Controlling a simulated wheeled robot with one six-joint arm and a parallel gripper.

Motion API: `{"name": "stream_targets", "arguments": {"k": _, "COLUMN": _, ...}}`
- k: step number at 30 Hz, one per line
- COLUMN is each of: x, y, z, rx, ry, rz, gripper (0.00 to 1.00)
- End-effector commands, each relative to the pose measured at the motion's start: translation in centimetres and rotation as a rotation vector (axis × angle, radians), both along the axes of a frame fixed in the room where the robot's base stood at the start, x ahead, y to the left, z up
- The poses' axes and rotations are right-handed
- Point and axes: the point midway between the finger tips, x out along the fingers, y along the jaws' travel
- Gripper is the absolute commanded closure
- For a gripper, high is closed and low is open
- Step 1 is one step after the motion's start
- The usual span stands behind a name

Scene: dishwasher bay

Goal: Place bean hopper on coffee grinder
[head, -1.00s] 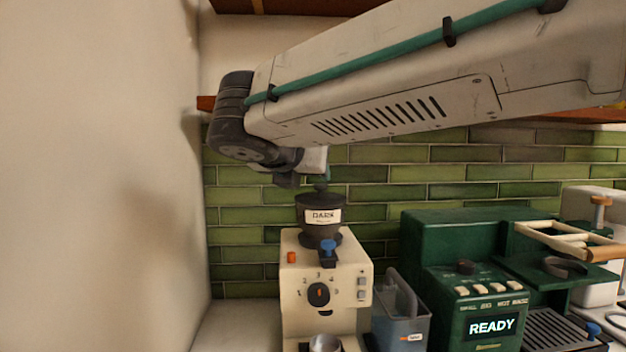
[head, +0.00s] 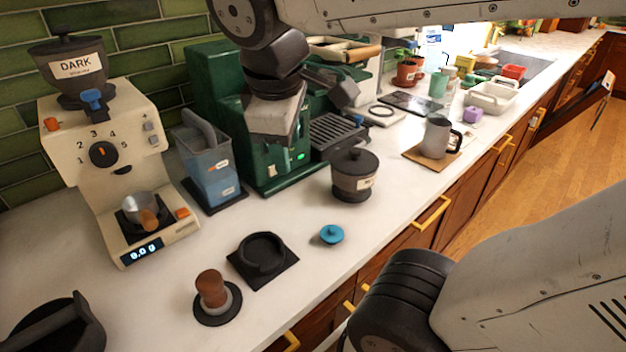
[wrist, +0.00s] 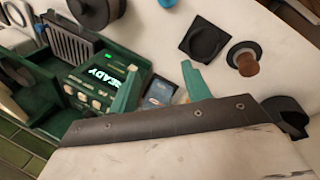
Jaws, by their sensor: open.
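The cream coffee grinder (head: 100,150) stands at the left of the counter in the head view. A dark bean hopper labelled DARK (head: 75,72) sits upright on its top. A second dark lidded container with a pale label (head: 354,181) stands on the counter right of the green coffee machine; its label is unreadable. It is partly visible at the top of the wrist view (wrist: 95,12). My gripper (wrist: 160,86) is open, its teal fingers apart with nothing held. It is above the counter near the green machine, away from the DARK hopper. The grinder is not visible in the wrist view.
The green coffee machine (head: 222,125) and a grey-blue bin (head: 210,170) stand right of the grinder. A mug (head: 436,137) stands farther right. Counter between these is clear.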

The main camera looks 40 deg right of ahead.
Motion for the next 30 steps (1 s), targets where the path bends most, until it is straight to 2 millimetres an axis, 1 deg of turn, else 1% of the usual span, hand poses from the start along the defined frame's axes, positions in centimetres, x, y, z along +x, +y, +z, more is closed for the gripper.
{"name": "stream_targets", "arguments": {"k": 1, "x": -2.2, "y": -0.5, "z": -1.6, "rx": 0.087, "ry": -0.002, "rz": -0.166, "gripper": 0.52}}
{"name": "stream_targets", "arguments": {"k": 3, "x": -4.4, "y": -0.3, "z": -3.4, "rx": 0.191, "ry": 0.001, "rz": -0.361, "gripper": 0.52}}
{"name": "stream_targets", "arguments": {"k": 6, "x": -6.3, "y": 0.2, "z": -4.9, "rx": 0.286, "ry": 0.008, "rz": -0.544, "gripper": 0.52}}
{"name": "stream_targets", "arguments": {"k": 8, "x": -6.8, "y": 0.6, "z": -5.3, "rx": 0.315, "ry": 0.011, "rz": -0.603, "gripper": 0.52}}
{"name": "stream_targets", "arguments": {"k": 11, "x": -7.1, "y": 0.7, "z": -5.6, "rx": 0.331, "ry": 0.014, "rz": -0.636, "gripper": 0.52}}
{"name": "stream_targets", "arguments": {"k": 30, "x": -7.0, "y": 0.7, "z": -5.5, "rx": 0.328, "ry": 0.013, "rz": -0.629, "gripper": 0.52}}
